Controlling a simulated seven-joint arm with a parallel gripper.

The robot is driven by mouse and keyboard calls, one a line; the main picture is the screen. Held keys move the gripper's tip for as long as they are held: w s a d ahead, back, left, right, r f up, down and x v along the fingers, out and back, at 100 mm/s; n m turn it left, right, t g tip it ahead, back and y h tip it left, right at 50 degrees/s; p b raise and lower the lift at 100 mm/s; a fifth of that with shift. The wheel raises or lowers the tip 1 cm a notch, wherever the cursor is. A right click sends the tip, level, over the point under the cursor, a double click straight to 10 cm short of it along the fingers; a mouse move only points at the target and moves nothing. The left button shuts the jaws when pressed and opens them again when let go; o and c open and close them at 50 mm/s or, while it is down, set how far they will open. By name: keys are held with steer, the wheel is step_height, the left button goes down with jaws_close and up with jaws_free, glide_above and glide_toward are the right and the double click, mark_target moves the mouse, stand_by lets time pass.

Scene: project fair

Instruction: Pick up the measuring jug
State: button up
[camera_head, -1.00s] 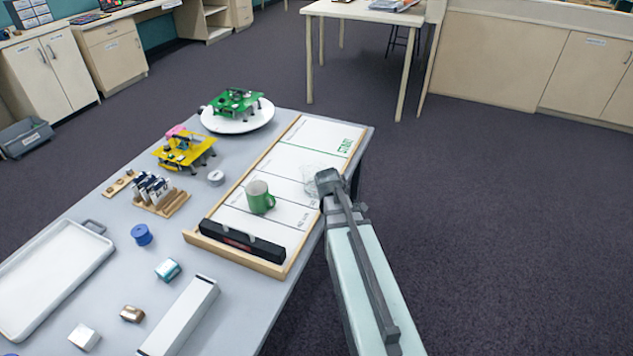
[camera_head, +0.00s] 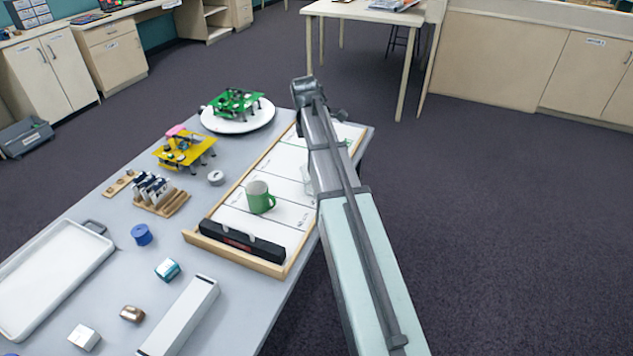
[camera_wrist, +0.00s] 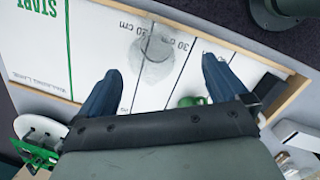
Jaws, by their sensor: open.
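The clear measuring jug (camera_wrist: 154,48) stands on the white marked board (camera_head: 262,225), close to the 20 and 30 cm marks in the wrist view. In the head view only a sliver of the jug (camera_head: 308,180) shows beside my arm. My gripper (camera_wrist: 160,66) is open and empty, with its two dark fingers spread to either side of the jug's lower part in the wrist picture. I cannot tell how high the fingers are above the jug. In the head view the fingers are hidden behind my arm.
A green mug (camera_head: 259,198) and a black level-like bar (camera_head: 242,240) sit on the board near the jug. A green robot (camera_head: 236,101) on a white disc and a yellow robot (camera_head: 184,149) stand left. A wooden rim borders the board; the table edge is right.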

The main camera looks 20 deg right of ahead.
steer(key=shift+w+d+f+n+y, duration=0.15)
steer(key=shift+w+f+n+y, duration=0.25)
steer(key=shift+f, duration=1.55)
steer(key=shift+w+d+f+n+y, duration=0.25)
steer(key=shift+w+f, duration=0.2)
steer(key=shift+f, duration=1.55)
steer(key=shift+w+d+f+n+y, duration=0.1)
steer(key=shift+w+f+n+y, duration=0.25)
steer(key=shift+f, duration=1.6)
steer(key=shift+w, duration=0.1)
steer(key=shift+c, duration=0.5)
steer(key=c, duration=0.9)
steer(key=shift+o, duration=0.2)
steer(key=shift+r, duration=0.3)
